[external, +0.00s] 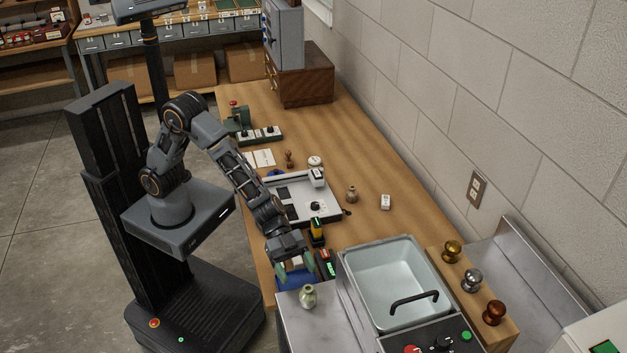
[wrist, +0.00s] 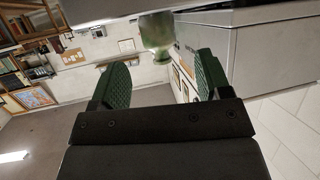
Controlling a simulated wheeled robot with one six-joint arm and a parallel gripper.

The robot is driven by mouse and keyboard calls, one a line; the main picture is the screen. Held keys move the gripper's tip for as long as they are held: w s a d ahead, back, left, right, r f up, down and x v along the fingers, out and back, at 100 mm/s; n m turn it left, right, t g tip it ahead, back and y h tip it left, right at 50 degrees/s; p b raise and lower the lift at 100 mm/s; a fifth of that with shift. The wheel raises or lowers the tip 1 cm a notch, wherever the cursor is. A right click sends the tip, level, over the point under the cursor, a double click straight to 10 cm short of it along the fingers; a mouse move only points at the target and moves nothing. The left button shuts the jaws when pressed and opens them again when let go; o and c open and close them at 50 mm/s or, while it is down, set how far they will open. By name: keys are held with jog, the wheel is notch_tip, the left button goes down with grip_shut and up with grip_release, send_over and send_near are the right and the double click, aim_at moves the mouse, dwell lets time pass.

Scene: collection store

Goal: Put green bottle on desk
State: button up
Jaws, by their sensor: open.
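The green bottle (external: 308,296) is a small pale green bottle on the metal counter, near its left edge. The wooden desk (external: 375,175) runs along the wall, beyond the counter.
A sink basin (external: 395,285) with a black handle stands right of the bottle. Bare desk lies near the wall.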

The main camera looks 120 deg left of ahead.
jog(key=s+a+r+n+y, duration=0.3)
jog(key=s+a+r+y, duration=0.35)
jog(key=s+a, duration=0.2)
jog(key=s+a+r+n+g+y, duration=0.1)
jog(key=s+a+n+g+y, duration=0.1)
jog(key=s, duration=1.1)
jog(key=shift+a+n+g, duration=0.9)
jog(key=shift+g, duration=0.3)
jog(key=shift+o, duration=0.4)
jog(key=s+d+g+h, duration=0.1)
jog(key=s+d+g, duration=0.1)
jog(key=s, duration=0.7)
jog(key=shift+d+f+g, duration=0.4)
jog(key=shift+g, duration=0.2)
